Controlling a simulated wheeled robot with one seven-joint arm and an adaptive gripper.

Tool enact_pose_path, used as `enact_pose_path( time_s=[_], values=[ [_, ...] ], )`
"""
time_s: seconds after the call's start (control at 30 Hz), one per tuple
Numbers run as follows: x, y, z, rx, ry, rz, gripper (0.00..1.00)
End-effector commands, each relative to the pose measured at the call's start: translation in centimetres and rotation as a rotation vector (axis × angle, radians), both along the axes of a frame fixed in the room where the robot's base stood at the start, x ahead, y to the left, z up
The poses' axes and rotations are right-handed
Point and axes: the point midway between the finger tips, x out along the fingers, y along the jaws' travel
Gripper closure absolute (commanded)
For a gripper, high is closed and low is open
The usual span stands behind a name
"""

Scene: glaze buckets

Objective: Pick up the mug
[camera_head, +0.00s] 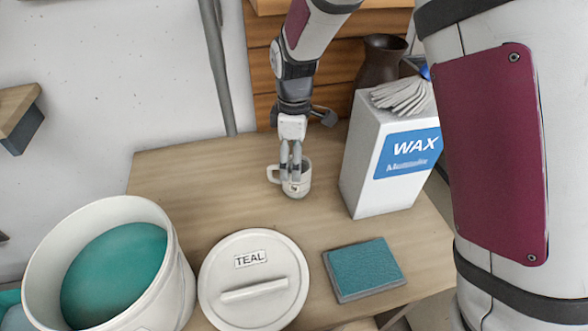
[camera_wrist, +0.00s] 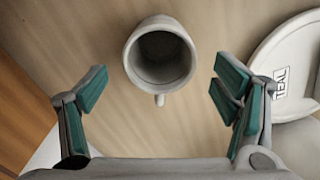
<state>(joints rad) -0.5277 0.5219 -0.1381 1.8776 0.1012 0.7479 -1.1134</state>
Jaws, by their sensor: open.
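The mug (camera_head: 304,183) is small, off-white and upright on the wooden table (camera_head: 190,170), with its handle to the left in the head view. In the wrist view the mug (camera_wrist: 160,58) shows from above, empty inside, with its handle towards my gripper. My gripper (camera_head: 291,172) is above the mug, and its fingers cover part of it in the head view. In the wrist view my gripper (camera_wrist: 160,88) is open, with a green-padded finger on each side. The mug lies between and slightly beyond the fingertips, with clear gaps on both sides.
A white WAX box (camera_head: 370,165) holding pale sheets stands right of the mug. A dark vase (camera_head: 380,62) is behind. In front are a TEAL lid (camera_head: 225,275), a teal sponge pad (camera_head: 365,268) and a bucket of teal glaze (camera_head: 178,285). The table left of the mug is clear.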

Motion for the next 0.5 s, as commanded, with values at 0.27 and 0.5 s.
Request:
enact_pose_path(
  time_s=[0.27,0.5],
  values=[
    [-0.1,0.0,-2.4,-0.003,0.003,0.001,0.18],
    [-0.3,0.0,-5.5,-0.004,0.003,0.0,0.18]
  ],
)
